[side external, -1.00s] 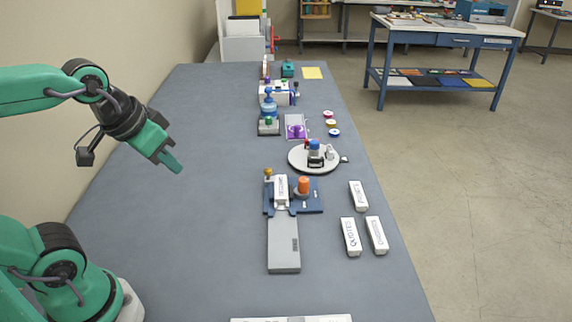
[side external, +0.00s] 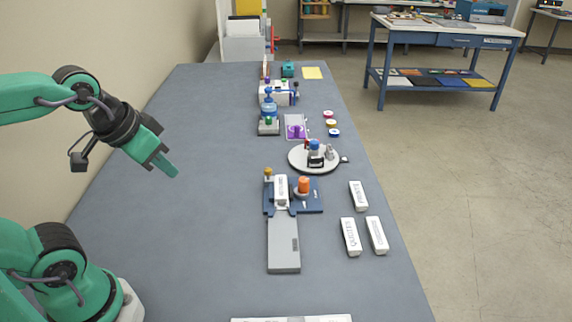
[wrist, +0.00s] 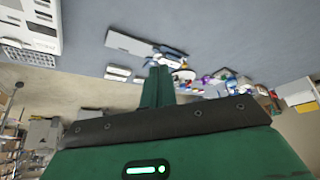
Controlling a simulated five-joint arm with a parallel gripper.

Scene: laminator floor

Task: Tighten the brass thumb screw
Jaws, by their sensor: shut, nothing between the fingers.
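The brass thumb screw (side external: 268,172) stands at the back left corner of a blue fixture (side external: 312,198) on the grey bench. A white labelled block (side external: 281,190) sits in the fixture beside an orange knob (side external: 304,185). My gripper (side external: 172,171) is shut and empty in the air over the bench, well to the left of the screw. In the wrist view its closed green fingers (wrist: 158,85) point toward the small, distant fixture, which they partly cover. The screw cannot be made out there.
A long grey plate (side external: 284,245) extends from the fixture toward the near side. Loose white blocks (side external: 350,237) lie at its right. A round turntable (side external: 300,158) and other small devices stand behind. The bench left of the fixture is clear.

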